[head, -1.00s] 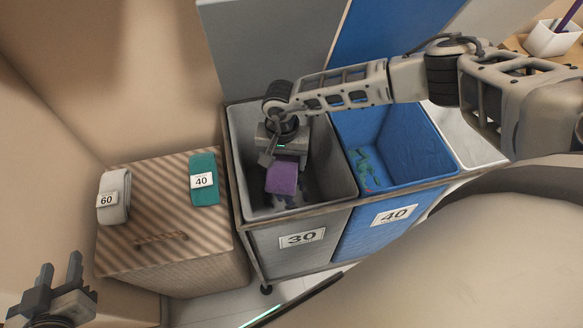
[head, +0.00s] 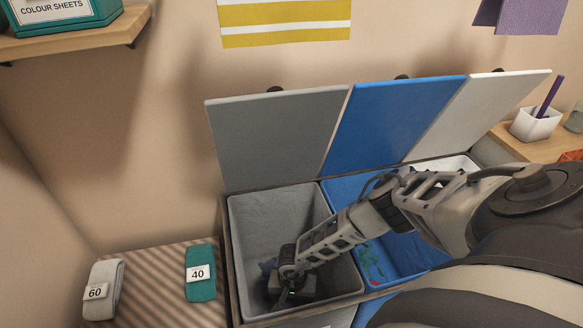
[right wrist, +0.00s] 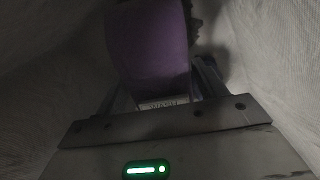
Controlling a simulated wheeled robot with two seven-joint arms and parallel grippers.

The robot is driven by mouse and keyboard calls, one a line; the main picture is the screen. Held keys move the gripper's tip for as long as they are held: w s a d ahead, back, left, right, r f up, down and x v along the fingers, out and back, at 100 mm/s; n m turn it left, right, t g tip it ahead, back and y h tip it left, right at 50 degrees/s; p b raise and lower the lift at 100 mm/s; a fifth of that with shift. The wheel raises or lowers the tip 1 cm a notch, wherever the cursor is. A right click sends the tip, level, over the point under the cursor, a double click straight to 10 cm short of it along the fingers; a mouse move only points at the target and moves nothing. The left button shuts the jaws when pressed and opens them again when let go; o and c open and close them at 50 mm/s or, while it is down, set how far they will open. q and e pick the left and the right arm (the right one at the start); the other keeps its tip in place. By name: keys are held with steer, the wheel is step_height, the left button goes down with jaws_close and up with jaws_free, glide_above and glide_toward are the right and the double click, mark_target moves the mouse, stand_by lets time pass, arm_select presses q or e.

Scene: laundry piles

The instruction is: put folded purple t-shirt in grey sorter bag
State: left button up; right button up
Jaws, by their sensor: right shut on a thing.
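The folded purple t-shirt (right wrist: 150,45) shows in the right wrist view, held between the fingers of my right gripper (right wrist: 158,90). In the head view my right gripper (head: 290,298) is down inside the open grey sorter bag (head: 252,222), near its front, and the t-shirt is hidden there. The pale walls of the bag surround the gripper in the right wrist view. A small dark blue item (head: 268,265) shows in the bag just beside the gripper. I cannot tell whether the t-shirt touches the bottom. My left gripper is out of view.
The blue bag (head: 352,190) stands right of the grey one, with a green-patterned item inside. The raised grey lid (head: 265,135) and blue lid (head: 390,120) stand behind.

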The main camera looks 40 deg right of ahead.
mark_target(293, 304)
step_height(293, 304, down, 3)
steer(key=shift+f+b, duration=0.15)
steer(key=shift+b, duration=0.45)
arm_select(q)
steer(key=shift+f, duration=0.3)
arm_select(e)
steer(key=shift+f+b, duration=0.4)
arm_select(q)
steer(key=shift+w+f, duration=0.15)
arm_select(e)
steer(key=shift+f, duration=0.2)
steer(key=shift+r, duration=0.1)
steer(key=o, duration=1.1)
steer(key=shift+c, duration=0.2)
